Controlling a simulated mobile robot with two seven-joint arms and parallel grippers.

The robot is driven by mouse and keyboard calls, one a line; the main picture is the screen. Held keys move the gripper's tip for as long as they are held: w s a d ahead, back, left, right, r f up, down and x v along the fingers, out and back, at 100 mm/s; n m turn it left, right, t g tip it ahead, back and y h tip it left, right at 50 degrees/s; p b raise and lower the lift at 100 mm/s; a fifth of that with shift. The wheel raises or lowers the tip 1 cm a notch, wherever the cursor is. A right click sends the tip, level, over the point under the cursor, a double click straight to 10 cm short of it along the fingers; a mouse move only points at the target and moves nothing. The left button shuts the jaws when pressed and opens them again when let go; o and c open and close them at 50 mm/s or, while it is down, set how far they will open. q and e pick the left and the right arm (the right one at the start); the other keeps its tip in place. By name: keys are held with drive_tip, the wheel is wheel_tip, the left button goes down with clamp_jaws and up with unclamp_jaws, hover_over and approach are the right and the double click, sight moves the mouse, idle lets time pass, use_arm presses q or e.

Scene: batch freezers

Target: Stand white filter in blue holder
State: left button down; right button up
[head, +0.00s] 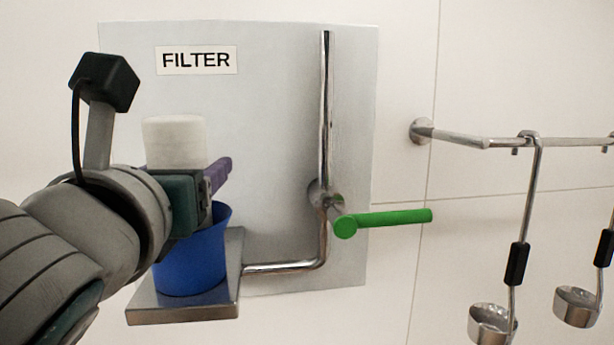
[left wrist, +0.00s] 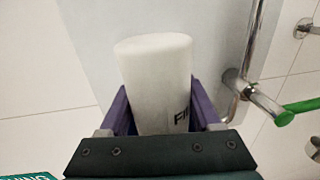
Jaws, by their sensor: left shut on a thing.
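The white filter (head: 175,142) is an upright white cylinder. My left gripper (head: 215,178) is shut on it, with a purple finger showing on its right side. In the left wrist view the filter (left wrist: 158,75) stands between both purple fingers (left wrist: 160,112), with part of a dark printed label showing. The blue holder (head: 192,262) is a cup standing on a metal shelf (head: 185,312). The filter's lower part reaches down at the holder's mouth. My gripper hides much of the rim, so I cannot tell how deep the filter sits. My right gripper is not in view.
A grey panel (head: 270,110) with a FILTER label (head: 196,60) is behind. A chrome pipe (head: 326,110) with a green lever (head: 385,221) stands right of the holder. Ladles (head: 492,322) hang from a rail (head: 470,140) farther right.

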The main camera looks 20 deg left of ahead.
use_arm(q)
drive_tip(key=shift+c, duration=0.4)
unclamp_jaws()
drive_tip(key=shift+r, duration=0.15)
drive_tip(key=b+v, duration=0.2)
drive_tip(key=v, duration=0.3)
drive_tip(key=shift+s+d+f+b, duration=0.1)
drive_tip(key=shift+s+f+b, duration=0.05)
drive_tip(key=shift+f+b, duration=0.25)
drive_tip(key=p+v, duration=0.3)
drive_tip(key=v, duration=0.3)
drive_tip(key=shift+s+r, duration=0.35)
drive_tip(key=shift+r, duration=0.05)
drive_tip(key=shift+d, duration=0.15)
